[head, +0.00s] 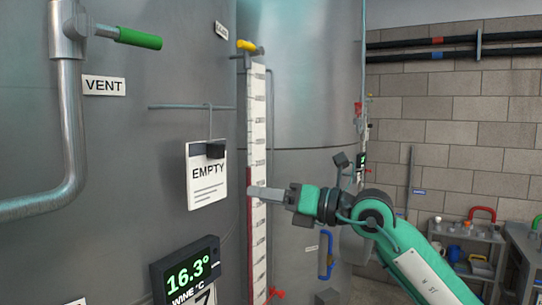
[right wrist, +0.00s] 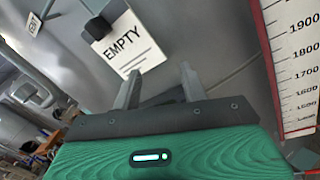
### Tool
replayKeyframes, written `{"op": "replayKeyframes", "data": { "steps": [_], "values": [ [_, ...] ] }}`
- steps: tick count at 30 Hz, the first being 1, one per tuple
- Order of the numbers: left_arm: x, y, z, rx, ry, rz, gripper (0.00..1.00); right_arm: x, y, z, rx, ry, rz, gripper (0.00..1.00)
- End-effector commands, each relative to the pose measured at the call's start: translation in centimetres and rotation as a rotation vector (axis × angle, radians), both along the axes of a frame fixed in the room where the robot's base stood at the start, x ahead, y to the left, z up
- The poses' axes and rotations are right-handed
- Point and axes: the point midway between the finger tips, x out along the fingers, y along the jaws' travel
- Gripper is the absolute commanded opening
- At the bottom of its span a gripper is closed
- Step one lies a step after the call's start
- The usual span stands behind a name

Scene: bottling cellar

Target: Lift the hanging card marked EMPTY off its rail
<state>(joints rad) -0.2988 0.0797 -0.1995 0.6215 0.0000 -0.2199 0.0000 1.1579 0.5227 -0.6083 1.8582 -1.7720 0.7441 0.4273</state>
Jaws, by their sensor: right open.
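The white card marked EMPTY (head: 207,188) hangs by a thin wire hook (head: 210,122) from a thin horizontal rail (head: 175,106) on the grey tank. A dark block (head: 215,150) sits at the card's top edge. My right gripper (head: 258,192) is to the right of the card, apart from it, in front of the level scale. In the right wrist view the gripper (right wrist: 159,84) is open and empty, its two fingers pointing toward the card (right wrist: 131,52), with the dark block (right wrist: 97,29) at the card's top. My left gripper is not in view.
A tall level scale (head: 257,125) with a yellow handle (head: 248,46) stands right of the card. A VENT pipe with a green handle (head: 138,38) is at upper left. A temperature display (head: 186,272) sits below the card. Shelves (head: 470,240) stand at far right.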

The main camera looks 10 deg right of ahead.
Motion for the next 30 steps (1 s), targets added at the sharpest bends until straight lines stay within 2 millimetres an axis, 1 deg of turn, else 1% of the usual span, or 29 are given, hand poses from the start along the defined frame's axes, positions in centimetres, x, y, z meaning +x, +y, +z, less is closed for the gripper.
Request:
{"op": "replayKeyframes", "data": {
  "steps": [1,3,6,10,13,17,30],
  "values": [
    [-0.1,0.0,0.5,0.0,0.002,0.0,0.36,-1.8,0.2,2.6,-0.064,-0.086,-0.021,0.44],
    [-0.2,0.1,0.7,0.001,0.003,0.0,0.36,-3.7,0.3,4.7,-0.132,-0.18,-0.056,0.44],
    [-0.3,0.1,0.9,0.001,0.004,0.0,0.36,-5.7,0.3,6.8,-0.2,-0.276,-0.101,0.44],
    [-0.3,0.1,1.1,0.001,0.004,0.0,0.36,-7.1,0.2,8.2,-0.243,-0.346,-0.137,0.44],
    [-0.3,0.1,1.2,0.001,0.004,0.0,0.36,-7.3,0.3,8.6,-0.255,-0.362,-0.149,0.44],
    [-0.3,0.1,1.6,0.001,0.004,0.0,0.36,-6.9,0.8,8.7,-0.255,-0.361,-0.146,0.44],
    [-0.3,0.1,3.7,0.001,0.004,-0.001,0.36,-4.9,3.6,8.9,-0.252,-0.359,-0.146,0.44]
  ]
}}
